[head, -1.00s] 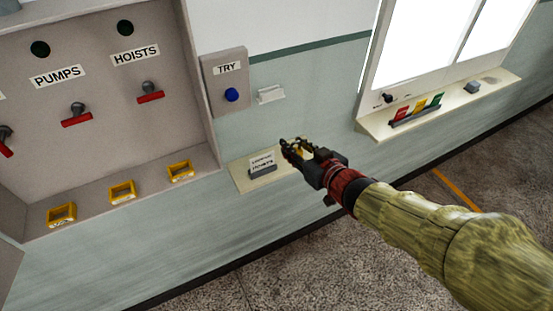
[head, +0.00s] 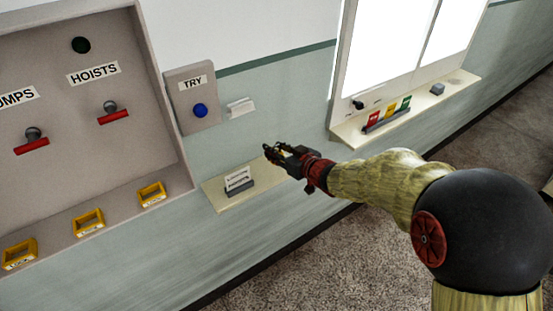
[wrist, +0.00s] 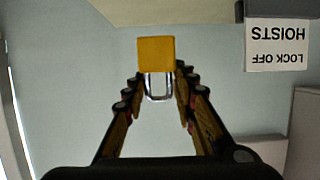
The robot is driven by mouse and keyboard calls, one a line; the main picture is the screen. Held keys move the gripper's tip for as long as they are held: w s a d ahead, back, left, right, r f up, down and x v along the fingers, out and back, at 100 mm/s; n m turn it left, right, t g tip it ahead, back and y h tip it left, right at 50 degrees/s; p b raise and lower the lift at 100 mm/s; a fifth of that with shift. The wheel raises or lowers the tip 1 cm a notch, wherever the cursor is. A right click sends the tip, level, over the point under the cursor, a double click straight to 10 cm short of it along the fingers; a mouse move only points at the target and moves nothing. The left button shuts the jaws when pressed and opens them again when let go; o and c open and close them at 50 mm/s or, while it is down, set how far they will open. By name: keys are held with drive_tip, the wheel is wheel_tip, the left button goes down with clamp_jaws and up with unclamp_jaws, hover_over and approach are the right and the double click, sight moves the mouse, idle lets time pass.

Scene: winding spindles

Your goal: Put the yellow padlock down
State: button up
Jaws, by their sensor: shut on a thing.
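The yellow padlock (wrist: 156,54) is in my gripper (wrist: 160,76). In the wrist view its square yellow body lies beyond the fingertips and its metal shackle (wrist: 158,88) is between the fingers. In the head view my gripper (head: 270,151) is by the wall, near the right end of a small cream shelf (head: 215,198); the fingers mostly hide the padlock there. I cannot tell the exact gap to the shelf. A card in a dark holder (head: 239,184) stands on the shelf. In the wrist view the card (wrist: 277,45) reads "LOCK OFF HOISTS", upside down.
A panel with red-handled switches (head: 113,115) is at the left, with yellow frames (head: 152,193) along its ledge. A TRY box with a blue button (head: 200,110) is above the shelf. A window sill (head: 350,133) at the right holds coloured cards. The shelf's right part looks clear.

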drive_tip(key=shift+w+f, duration=0.25)
drive_tip(key=shift+f, duration=0.15)
drive_tip(key=shift+w+f+b, duration=0.1)
drive_tip(key=shift+f+b, duration=0.7)
drive_tip(key=shift+f, duration=0.65)
drive_tip(key=shift+f, duration=0.15)
drive_tip(key=o, duration=1.2)
